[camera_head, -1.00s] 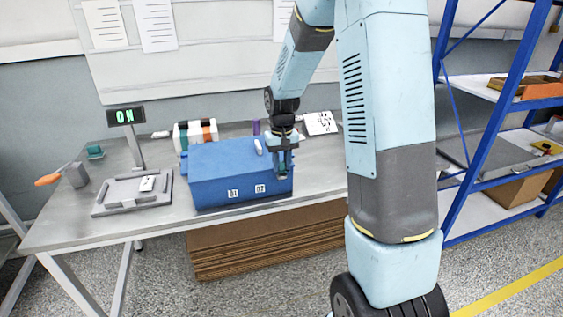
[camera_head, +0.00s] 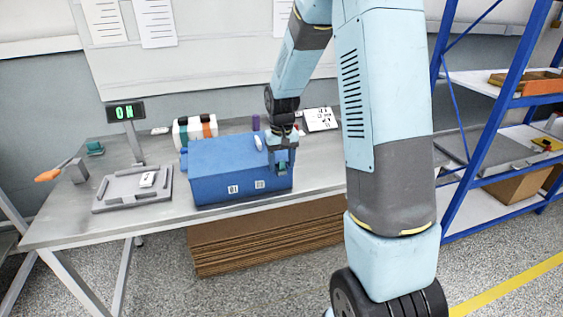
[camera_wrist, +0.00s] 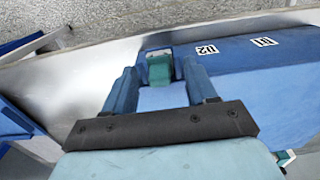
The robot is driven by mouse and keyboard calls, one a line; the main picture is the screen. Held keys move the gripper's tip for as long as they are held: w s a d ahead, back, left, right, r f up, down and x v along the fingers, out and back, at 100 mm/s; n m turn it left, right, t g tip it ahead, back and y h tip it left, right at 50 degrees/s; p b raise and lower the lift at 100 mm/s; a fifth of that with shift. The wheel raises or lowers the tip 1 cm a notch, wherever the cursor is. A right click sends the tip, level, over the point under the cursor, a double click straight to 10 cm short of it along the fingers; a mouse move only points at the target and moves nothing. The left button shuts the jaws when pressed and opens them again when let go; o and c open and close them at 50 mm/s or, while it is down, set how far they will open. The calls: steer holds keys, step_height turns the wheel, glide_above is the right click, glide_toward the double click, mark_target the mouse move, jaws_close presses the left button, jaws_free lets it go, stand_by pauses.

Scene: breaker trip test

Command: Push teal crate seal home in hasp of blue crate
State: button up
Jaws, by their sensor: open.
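The blue crate (camera_head: 225,176) stands on the table, with labels 01 and 02 on its front. The teal seal (camera_head: 282,168) is at the crate's right end, by the hasp. In the wrist view the seal (camera_wrist: 159,70) shows as a teal block against a small grey part of the hasp (camera_wrist: 158,51). My gripper (camera_head: 283,158) is over the right end of the crate, pointing down. In the wrist view my gripper (camera_wrist: 159,75) is open, its blue fingers on either side of the seal with gaps visible. How deep the seal sits in the hasp cannot be told.
A grey tray (camera_head: 108,197) and a lever with an orange handle (camera_head: 48,175) are at the left. An ON display (camera_head: 126,113) stands behind the tray. A striped box (camera_head: 195,130) and a purple cylinder (camera_head: 256,122) are behind the crate. Blue shelving (camera_head: 480,140) is at the right.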

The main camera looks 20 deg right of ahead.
mark_target(282, 161)
step_height(282, 161, up, 14)
steer(key=shift+f, duration=0.15)
stand_by(0.6)
stand_by(0.3)
steer(key=s+r+t, duration=0.2)
steer(key=s+r, duration=0.1)
steer(key=s, duration=0.6)
steer(key=s+r+t, duration=0.1)
steer(key=s+r, duration=0.2)
steer(key=s, duration=0.7)
steer(key=s+r+t, duration=0.2)
steer(key=s+r, duration=0.2)
steer(key=s, duration=0.5)
steer(key=shift+s+t, duration=0.15)
steer(key=shift+t, duration=0.15)
steer(key=shift+r, duration=0.1)
